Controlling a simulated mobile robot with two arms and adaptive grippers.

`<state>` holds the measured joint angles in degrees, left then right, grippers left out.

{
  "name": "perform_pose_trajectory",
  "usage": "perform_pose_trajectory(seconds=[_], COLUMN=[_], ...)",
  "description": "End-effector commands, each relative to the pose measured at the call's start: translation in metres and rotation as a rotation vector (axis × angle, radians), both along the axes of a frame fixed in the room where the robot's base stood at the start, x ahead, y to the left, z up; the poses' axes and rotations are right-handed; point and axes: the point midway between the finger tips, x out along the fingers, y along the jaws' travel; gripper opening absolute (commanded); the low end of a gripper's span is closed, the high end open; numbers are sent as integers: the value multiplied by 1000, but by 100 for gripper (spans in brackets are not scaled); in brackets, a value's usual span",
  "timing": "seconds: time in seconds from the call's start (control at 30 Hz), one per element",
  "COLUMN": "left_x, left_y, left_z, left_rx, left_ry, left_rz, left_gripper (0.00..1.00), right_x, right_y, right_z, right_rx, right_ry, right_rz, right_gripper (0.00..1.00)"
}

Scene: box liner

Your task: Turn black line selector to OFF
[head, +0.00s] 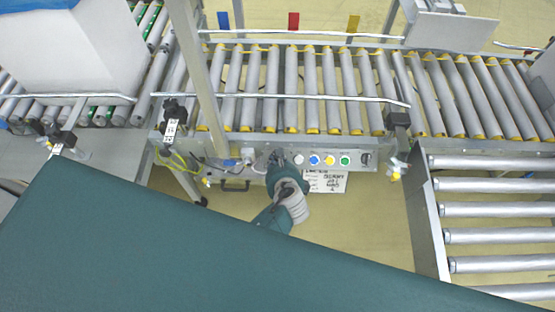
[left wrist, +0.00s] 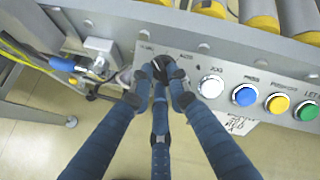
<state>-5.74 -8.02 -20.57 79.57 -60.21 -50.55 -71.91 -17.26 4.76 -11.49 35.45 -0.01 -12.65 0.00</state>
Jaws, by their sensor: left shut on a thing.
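The black line selector (left wrist: 150,70) is on the grey control panel (left wrist: 140,25), left of the white button. In the left wrist view, the fingers of my left gripper (left wrist: 164,80) are closed around it. The fingers cover most of the selector, so I cannot tell which way it points. In the head view my left gripper (head: 278,160) reaches the panel front left of the buttons, and it hides the selector. My right gripper is not in view.
White (left wrist: 211,87), blue (left wrist: 244,95), yellow (left wrist: 278,103) and green (left wrist: 306,111) buttons sit right of the selector. A roller conveyor (head: 310,85) lies behind the panel. Cables (left wrist: 75,65) hang at left. A paper sign (head: 326,181) is below the panel.

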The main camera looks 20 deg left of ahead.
Motion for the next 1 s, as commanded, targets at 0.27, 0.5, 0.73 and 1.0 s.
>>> perform_pose_trajectory(seconds=[0.27, 0.5, 0.73, 1.0], left_x=[0, 0, 0, 0], left_y=[4, 6, 8, 9], left_z=[5, 5, 4, 3], left_rx=[120, 250, 360, 443], left_ry=[33, 71, 102, 126], left_rz=[-136, -290, -418, -516], left_gripper=[0, 0, 0, 0], right_x=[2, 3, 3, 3], right_y=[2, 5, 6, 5], right_z=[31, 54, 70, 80], right_rx=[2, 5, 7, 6], right_ry=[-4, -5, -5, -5], right_rz=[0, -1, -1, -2], right_gripper=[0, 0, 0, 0])
